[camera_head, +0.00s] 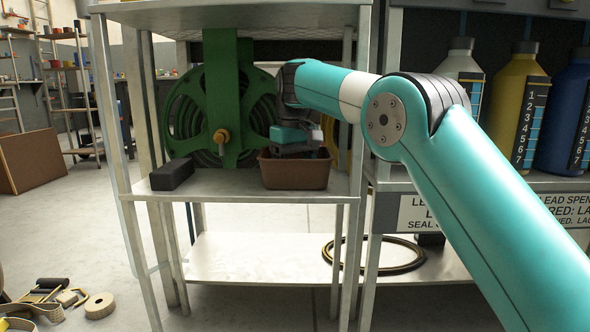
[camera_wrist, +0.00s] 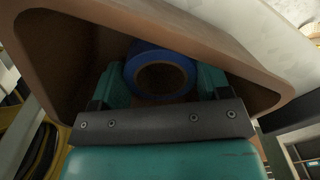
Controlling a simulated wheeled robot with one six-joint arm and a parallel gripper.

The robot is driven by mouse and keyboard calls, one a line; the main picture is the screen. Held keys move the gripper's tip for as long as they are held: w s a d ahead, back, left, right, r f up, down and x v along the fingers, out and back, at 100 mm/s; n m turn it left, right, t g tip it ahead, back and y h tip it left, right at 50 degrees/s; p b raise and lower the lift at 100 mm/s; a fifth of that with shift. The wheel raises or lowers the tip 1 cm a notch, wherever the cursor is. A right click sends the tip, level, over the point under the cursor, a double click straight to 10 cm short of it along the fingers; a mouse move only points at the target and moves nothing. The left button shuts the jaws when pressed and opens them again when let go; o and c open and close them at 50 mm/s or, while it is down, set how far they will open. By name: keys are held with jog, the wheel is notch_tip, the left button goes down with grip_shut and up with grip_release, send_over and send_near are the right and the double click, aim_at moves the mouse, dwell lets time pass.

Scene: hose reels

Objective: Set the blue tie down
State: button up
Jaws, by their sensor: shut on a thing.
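The blue tie (camera_wrist: 150,52) shows in the wrist view as a blue ring with a brownish inner face. My gripper (camera_wrist: 163,80) is shut on it, with one teal finger on each side. The tie is at the mouth of a brown bin, whose wall (camera_wrist: 215,45) surrounds it; I cannot tell if it touches the bottom. In the head view my gripper (camera_head: 297,140) points down over the brown bin (camera_head: 295,174) on the metal shelf (camera_head: 225,187). There the tie is hidden.
A green hose reel (camera_head: 215,105) stands behind the bin. A black block (camera_head: 172,174) lies at the shelf's left front, with bare shelf between it and the bin. Shelf posts flank the space. Large bottles (camera_head: 517,100) stand on the right. A hose ring (camera_head: 400,262) lies below.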

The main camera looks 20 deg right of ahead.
jog(key=o, duration=0.7)
jog(key=shift+r, duration=0.15)
notch_tip(320, 180, up, 8)
jog(key=p, duration=0.8)
jog(key=shift+f, duration=0.25)
